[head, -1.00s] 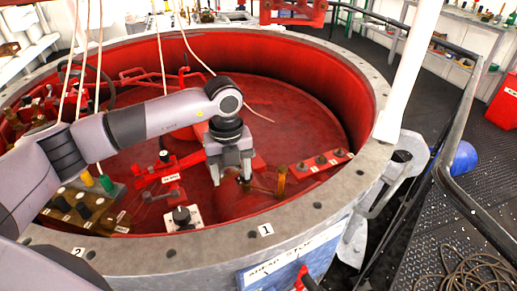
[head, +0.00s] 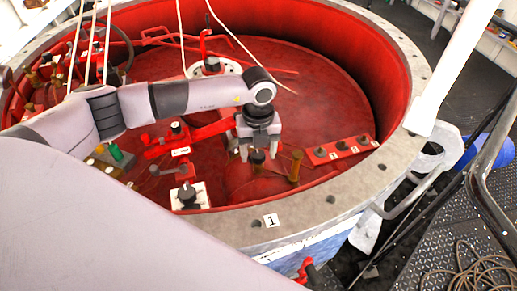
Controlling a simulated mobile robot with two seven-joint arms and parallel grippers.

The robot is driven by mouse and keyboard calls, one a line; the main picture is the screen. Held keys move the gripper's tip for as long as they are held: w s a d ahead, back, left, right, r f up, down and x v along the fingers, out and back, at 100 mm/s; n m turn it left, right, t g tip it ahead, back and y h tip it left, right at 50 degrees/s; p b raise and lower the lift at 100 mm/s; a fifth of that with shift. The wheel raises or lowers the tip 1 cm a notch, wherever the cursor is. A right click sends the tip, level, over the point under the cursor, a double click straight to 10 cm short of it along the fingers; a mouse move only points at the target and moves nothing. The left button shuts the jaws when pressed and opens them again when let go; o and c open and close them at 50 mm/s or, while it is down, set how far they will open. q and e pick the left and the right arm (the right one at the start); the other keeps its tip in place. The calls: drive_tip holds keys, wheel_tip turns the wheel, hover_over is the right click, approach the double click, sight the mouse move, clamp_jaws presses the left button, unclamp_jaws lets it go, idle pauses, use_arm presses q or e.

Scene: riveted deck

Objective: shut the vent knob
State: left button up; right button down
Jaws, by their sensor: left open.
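My left gripper (head: 258,155) points down inside the red round tub. Its two fingers are apart, one on each side of a small dark knob (head: 257,157) on a red rounded base. The knob shows between the fingertips; I cannot tell whether they touch it. Another black knob (head: 187,194) sits on a white square plate, left of and nearer than the gripper. No readable label shows which knob is the vent knob. My right gripper is not in view.
A brass post (head: 296,165) stands close right of the gripper. A red strip (head: 341,150) with several dark knobs lies farther right. The grey studded rim (head: 300,221) surrounds the tub. Thin pale ropes (head: 232,38) hang at the back. The tub floor behind the gripper is mostly clear.

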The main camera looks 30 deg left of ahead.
use_arm(q)
drive_tip(key=shift+f, duration=0.15)
drive_tip(key=c, duration=1)
drive_tip(key=shift+c, duration=0.2)
